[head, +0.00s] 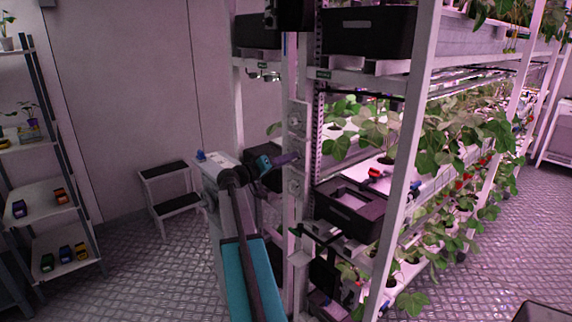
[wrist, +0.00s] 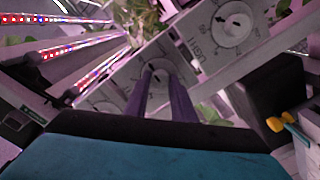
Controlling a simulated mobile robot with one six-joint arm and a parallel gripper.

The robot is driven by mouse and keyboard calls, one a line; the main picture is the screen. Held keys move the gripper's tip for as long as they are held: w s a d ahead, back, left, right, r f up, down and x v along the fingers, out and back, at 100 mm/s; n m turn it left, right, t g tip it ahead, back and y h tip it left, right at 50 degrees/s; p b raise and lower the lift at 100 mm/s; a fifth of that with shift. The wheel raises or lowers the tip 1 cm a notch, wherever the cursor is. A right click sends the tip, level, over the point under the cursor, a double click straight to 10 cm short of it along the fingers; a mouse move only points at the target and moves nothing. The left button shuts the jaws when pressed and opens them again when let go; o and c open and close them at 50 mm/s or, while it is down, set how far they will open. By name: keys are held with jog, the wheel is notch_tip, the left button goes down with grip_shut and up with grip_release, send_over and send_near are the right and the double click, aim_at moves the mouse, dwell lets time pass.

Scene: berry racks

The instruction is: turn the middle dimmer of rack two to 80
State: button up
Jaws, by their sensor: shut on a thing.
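A light grey strip of dimmers (head: 297,118) runs up the post of the rack in the head view. My gripper (head: 293,158) reaches it from the left, at the middle dial, which my fingers mostly hide there. In the wrist view my two purple fingers (wrist: 162,84) are shut on the middle dimmer's knob (wrist: 157,71), one on each side. Its scale is too small and partly covered to read. Another dimmer dial (wrist: 233,24) with a dark pointer shows at upper right, and a third dial (wrist: 105,106) at lower left, partly hidden.
Black crates (head: 350,207) and leafy plants (head: 440,140) fill the rack to the right of the post. A step stool (head: 165,190) stands on the floor at left, beside a shelf (head: 45,195) with small coloured items. Lit LED bars (wrist: 60,48) cross the wrist view at left.

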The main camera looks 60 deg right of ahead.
jog(key=shift+w+n+b, duration=0.1)
jog(key=shift+n+b, duration=0.3)
jog(key=shift+n, duration=0.6)
jog(key=o, duration=1.1)
jog(key=shift+c, duration=0.2)
jog(key=b+v, duration=0.3)
jog(key=v, duration=1)
jog(key=shift+a, duration=0.4)
